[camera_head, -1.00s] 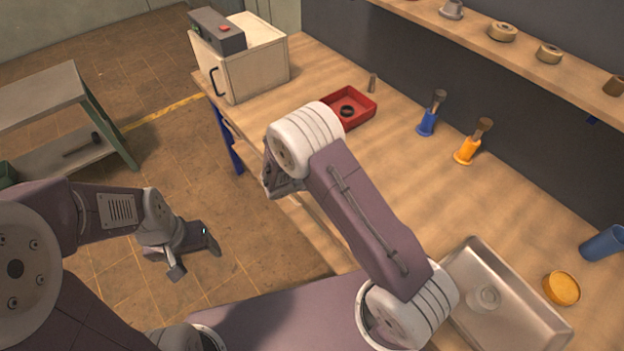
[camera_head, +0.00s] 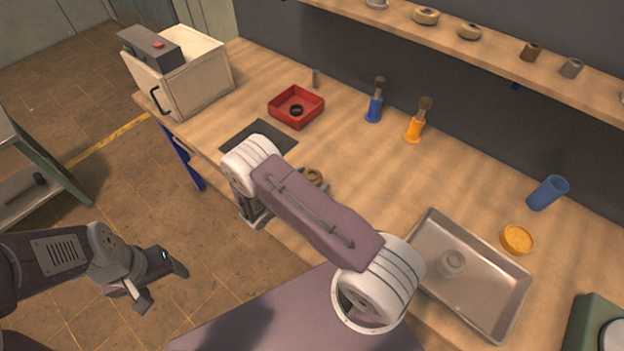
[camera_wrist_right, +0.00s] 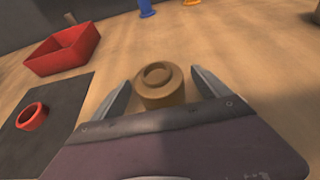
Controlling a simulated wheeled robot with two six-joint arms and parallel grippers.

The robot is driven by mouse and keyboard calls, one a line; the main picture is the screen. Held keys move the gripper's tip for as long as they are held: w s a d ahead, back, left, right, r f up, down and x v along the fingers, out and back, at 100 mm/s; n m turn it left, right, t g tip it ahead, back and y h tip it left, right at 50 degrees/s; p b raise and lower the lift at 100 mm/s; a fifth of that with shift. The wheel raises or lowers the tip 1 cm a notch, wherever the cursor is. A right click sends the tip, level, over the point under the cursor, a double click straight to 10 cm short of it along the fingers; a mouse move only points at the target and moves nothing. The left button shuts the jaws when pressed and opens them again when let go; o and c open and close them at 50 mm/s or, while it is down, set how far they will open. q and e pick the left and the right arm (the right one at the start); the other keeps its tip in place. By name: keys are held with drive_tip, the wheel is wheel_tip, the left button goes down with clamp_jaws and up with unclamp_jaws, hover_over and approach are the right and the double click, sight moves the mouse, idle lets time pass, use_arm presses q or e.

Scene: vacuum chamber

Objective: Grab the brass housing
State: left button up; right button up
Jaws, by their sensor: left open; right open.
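The brass housing (camera_wrist_right: 158,86), a squat tan-brown cylinder with a round recess on top, stands upright on the wooden bench in the right wrist view. My right gripper (camera_wrist_right: 161,84) is open, its two fingers on either side of the housing's near part; I cannot tell whether they touch it. In the head view the housing (camera_head: 314,177) shows just beyond my right forearm, which hides most of the right gripper. My left gripper (camera_head: 160,283) is open and empty, over the floor left of the bench.
Blue (camera_head: 375,105) and orange (camera_head: 417,125) stands are behind. A metal tray (camera_head: 425,227) is at right. A shelf (camera_head: 490,55) overhangs the back.

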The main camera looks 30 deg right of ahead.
sight(312, 170)
drive_tip(key=shift+w+d+f, duration=0.25)
drive_tip(key=shift+d, duration=0.15)
drive_tip(key=shift+r, duration=0.1)
clamp_jaws()
drive_tip(key=shift+r, duration=0.55)
wheel_tip(312, 170, up, 3)
drive_tip(key=shift+r, duration=0.1)
drive_tip(key=s+d+r+b, duration=0.1)
drive_tip(key=s+d+r, duration=0.5)
drive_tip(key=s, duration=0.3)
drive_tip(key=shift+s+d+r, duration=0.3)
drive_tip(key=shift+s+r, duration=0.05)
